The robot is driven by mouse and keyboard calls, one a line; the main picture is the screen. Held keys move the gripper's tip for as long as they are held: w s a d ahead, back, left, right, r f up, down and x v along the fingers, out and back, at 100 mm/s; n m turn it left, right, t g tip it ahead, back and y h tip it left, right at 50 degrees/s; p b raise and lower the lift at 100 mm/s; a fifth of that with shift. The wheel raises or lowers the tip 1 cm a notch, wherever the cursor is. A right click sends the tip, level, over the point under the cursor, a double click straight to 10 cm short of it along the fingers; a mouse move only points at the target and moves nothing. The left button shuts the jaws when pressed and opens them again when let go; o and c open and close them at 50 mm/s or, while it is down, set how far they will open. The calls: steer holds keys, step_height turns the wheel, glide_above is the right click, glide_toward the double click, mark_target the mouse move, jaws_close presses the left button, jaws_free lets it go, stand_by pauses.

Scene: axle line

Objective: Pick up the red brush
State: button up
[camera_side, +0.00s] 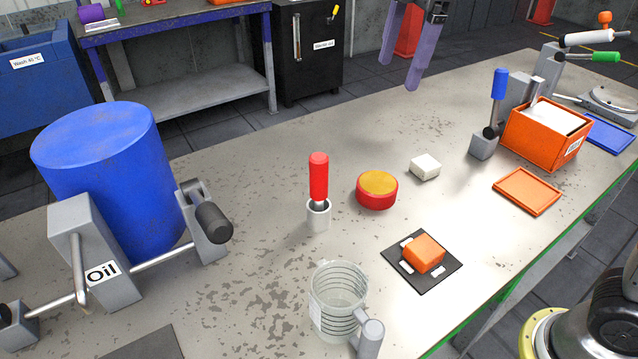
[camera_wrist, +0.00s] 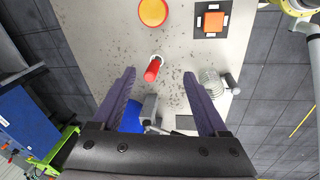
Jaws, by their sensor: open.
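The red brush (camera_side: 318,178) stands upright with its red handle up in a small grey cup (camera_side: 319,216) on the workbench. Its lower end is hidden in the cup. In the wrist view the red brush (camera_wrist: 152,71) shows between and beyond my fingertips, touched by neither. My gripper (camera_wrist: 161,72) is open and empty, with its two purple fingers apart. In the side view my gripper (camera_side: 400,72) hangs at the top, above the bench and well apart from the brush.
A red tin with a yellow top (camera_side: 377,190) and a white block (camera_side: 425,167) lie right of the brush. A clear measuring jug (camera_side: 338,300) stands in front. A blue oil drum (camera_side: 105,175) stands at left. An orange block (camera_side: 424,253) sits on a black plate.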

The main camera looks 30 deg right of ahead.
steer(key=n+g, duration=0.2)
glide_toward(318, 157)
steer(key=f, duration=0.3)
steer(key=shift+a+f+h, duration=0.15)
steer(key=shift+a+h, duration=0.15)
step_height(318, 157, down, 7)
steer(key=shift+r, duration=0.1)
steer(key=shift+d+f, duration=0.1)
steer(key=shift+f, duration=2.75)
steer(key=shift+c, duration=0.2)
jaws_close()
